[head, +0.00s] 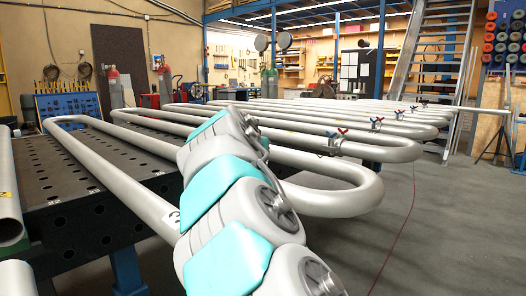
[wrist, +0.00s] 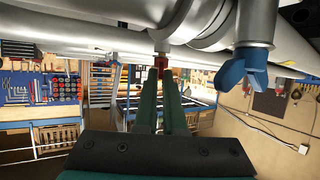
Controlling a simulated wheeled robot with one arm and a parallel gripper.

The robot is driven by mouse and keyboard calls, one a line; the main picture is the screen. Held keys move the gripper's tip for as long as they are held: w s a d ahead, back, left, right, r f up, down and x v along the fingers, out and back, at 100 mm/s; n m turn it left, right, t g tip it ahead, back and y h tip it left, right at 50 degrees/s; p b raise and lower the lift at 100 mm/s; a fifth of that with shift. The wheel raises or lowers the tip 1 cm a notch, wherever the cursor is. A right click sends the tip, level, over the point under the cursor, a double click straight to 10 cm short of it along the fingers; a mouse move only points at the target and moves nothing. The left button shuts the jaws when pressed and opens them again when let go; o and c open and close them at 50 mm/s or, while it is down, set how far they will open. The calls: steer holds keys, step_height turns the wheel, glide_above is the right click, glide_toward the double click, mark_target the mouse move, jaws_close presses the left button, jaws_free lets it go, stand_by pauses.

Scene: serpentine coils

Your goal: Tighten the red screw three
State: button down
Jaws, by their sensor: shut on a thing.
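In the wrist view, my gripper (wrist: 162,72) has two green fingers pointing up the picture, close together at their tips. The fingertips are shut on a small red screw (wrist: 161,61) under a grey pipe fitting. Only part of the screw shows between the fingers. A blue screw handle (wrist: 242,68) hangs from a fitting to the right, apart from my gripper. In the head view my arm reaches into the coils, and its gripper is hidden. Other red screw handles (head: 343,131) and blue ones stand on the coils. A "3" label (head: 172,218) is on the nearest pipe.
Grey serpentine coils (head: 340,190) lie across a black perforated table (head: 50,180) and extend past its right edge. Open floor (head: 440,220) with a thin red cable lies at right. Metal stairs (head: 440,60) and shelves stand behind.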

steer(key=shift+w+a+r+m+g+h, duration=0.15)
steer(key=shift+m+g+h, duration=0.1)
steer(key=shift+m+h, duration=0.6)
steer(key=shift+s+a+m+g+h, duration=0.1)
steer(key=shift+m+g+h, duration=0.15)
steer(key=shift+m+h, duration=0.55)
steer(key=c, duration=1)
jaws_free()
steer(key=v, duration=0.7)
steer(key=shift+s+a+r+b, duration=0.1)
steer(key=shift+s+a+b, duration=0.15)
steer(key=shift+b, duration=0.15)
steer(key=shift+o, duration=0.4)
